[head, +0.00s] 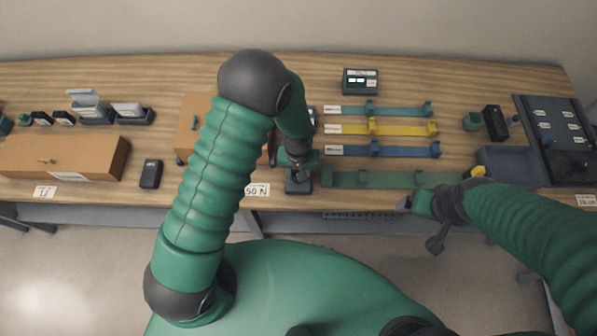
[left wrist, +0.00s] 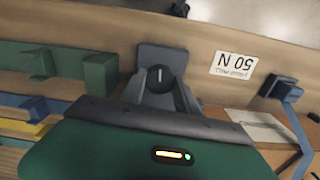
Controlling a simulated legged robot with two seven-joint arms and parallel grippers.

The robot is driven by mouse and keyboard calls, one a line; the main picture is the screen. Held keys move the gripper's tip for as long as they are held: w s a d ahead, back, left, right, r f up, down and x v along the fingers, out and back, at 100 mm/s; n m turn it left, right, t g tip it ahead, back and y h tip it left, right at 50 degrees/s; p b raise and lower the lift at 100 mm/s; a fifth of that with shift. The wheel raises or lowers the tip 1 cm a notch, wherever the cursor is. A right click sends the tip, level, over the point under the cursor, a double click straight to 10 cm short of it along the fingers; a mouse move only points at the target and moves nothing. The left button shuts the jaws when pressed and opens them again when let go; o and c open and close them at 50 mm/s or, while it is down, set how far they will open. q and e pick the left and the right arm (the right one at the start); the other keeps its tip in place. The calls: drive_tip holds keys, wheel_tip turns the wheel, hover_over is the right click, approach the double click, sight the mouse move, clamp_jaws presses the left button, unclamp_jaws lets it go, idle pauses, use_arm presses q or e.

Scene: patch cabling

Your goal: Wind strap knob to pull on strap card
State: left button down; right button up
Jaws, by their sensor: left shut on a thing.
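The strap knob (left wrist: 160,76) is a dark round knob with a white line, on a dark grey block at the table's front edge. The block (head: 298,187) also shows in the head view, where my gripper and arm hide the knob. My left gripper (left wrist: 160,92) points at the block with its fingers shut on the knob, one on each side.
A green rail (head: 350,180) runs right from the block along the front edge. Blue (head: 405,151), yellow (head: 400,129) and teal (head: 395,110) rails lie behind it. An orange-brown box (head: 190,130) stands behind my left arm. A dark blue tray (head: 512,165) is at the right.

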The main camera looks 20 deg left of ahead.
use_arm(q)
drive_tip(key=shift+w+r+m, duration=0.1)
drive_tip(key=shift+w+m, duration=0.1)
drive_tip(key=shift+m, duration=1.1)
drive_tip(key=c, duration=1.1)
unclamp_jaws()
drive_tip(key=shift+o, duration=1)
drive_tip(key=shift+s, duration=0.1)
wheel_tip(320, 180, up, 17)
drive_tip(key=b, duration=0.1)
